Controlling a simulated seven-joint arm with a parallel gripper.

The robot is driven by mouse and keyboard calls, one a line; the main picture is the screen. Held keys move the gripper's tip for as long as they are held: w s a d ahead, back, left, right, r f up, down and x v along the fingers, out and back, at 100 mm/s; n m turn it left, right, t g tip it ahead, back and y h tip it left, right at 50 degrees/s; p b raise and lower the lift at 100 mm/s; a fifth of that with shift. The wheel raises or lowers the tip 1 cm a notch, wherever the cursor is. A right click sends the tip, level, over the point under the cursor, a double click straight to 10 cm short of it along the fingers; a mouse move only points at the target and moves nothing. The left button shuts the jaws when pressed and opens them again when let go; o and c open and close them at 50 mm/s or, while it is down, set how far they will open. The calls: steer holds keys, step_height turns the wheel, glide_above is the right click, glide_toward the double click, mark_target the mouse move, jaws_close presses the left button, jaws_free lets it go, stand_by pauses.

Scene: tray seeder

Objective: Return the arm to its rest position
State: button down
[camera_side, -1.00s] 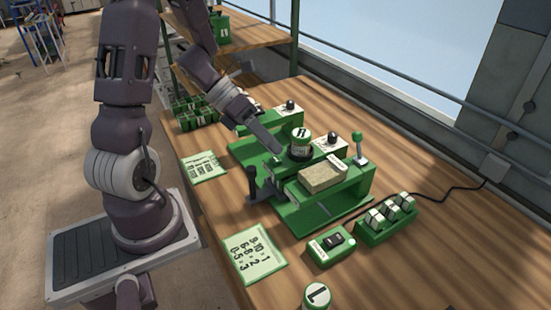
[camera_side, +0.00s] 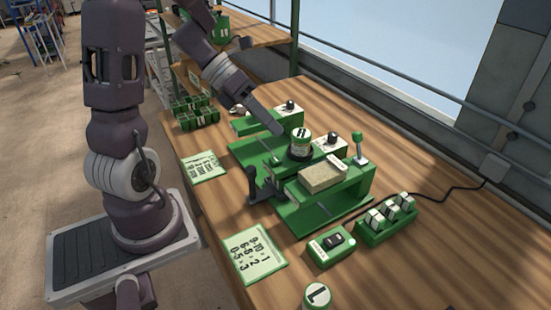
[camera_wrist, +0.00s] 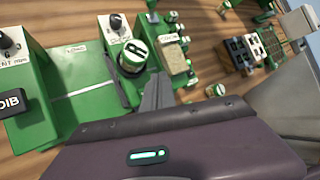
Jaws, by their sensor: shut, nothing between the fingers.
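My gripper (camera_side: 277,128) is shut and empty. In the side view it reaches down from the upper left, its tip close to a jar marked R (camera_side: 299,143) on the green seeder (camera_side: 313,215); I cannot tell whether it touches anything. In the wrist view my gripper's fingers (camera_wrist: 158,88) are together, in front of the seeder (camera_wrist: 85,75). The R jar (camera_wrist: 133,57) stands to their upper left there. A tan block (camera_side: 322,177) lies on the seeder's front part.
A jar marked L (camera_side: 317,296) stands near the bottom edge. Printed cards (camera_side: 254,254) lie at the left edge. Green bins (camera_side: 195,111) and a shelf (camera_side: 262,32) are behind.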

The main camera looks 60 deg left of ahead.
steer(key=w+a+r+n+t+y, duration=0.1)
steer(key=w+r+n+t+y, duration=0.3)
steer(key=w+r+n, duration=0.25)
steer(key=s+a+r+n+t+y, duration=0.15)
steer(key=r+n+y, duration=0.25)
steer(key=n, duration=0.4)
steer(key=s+r+n+g+y, duration=0.1)
steer(key=s+r+n+y, duration=0.15)
steer(key=n, duration=0.45)
steer(key=s+d+f+n+g+h, duration=0.2)
steer(key=s+d+n, duration=0.4)
steer(key=s+n, duration=0.1)
steer(key=s+d+f+n+g+h, duration=0.1)
steer(key=s+d+f+n+g, duration=0.1)
steer(key=s+d+n, duration=0.5)
steer(key=s+n+g, duration=0.1)
steer(key=s, duration=0.2)
steer(key=shift+f+h, duration=0.25)
steer(key=shift+h, duration=0.1)
